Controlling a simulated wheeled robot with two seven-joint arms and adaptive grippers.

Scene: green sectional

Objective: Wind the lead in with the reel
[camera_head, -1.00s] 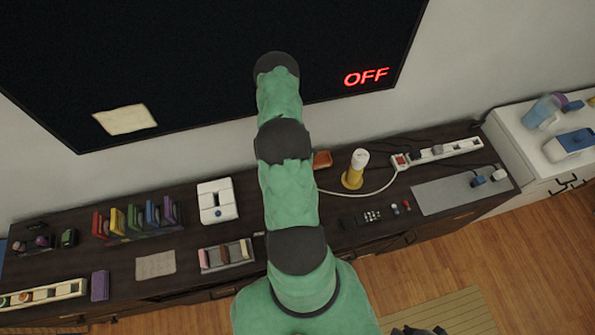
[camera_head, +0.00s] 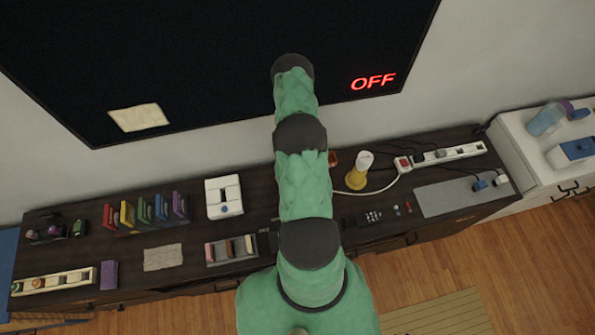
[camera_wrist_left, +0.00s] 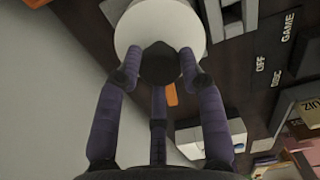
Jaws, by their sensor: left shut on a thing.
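A round white disc with a dark hub, which looks like the reel (camera_wrist_left: 160,28), fills the top middle of the left wrist view. My left gripper (camera_wrist_left: 160,68) has its purple fingers closed around the dark hub, which hides the disc's centre. In the head view a green arm of mine covers the middle of the cabinet, and neither gripper shows there. A white lead (camera_head: 383,190) curves from the white power strip (camera_head: 440,155) toward the arm, passing the foot of a yellow-and-white upright object (camera_head: 359,172). Its far end is hidden behind the arm.
The dark cabinet top (camera_head: 115,245) holds a white box (camera_head: 224,197), a row of coloured cases (camera_head: 146,211), a tray of small blocks (camera_head: 231,250) and a grey mat (camera_head: 450,195). A black screen reading OFF (camera_head: 250,60) hangs behind. A white cabinet (camera_head: 540,160) stands at right.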

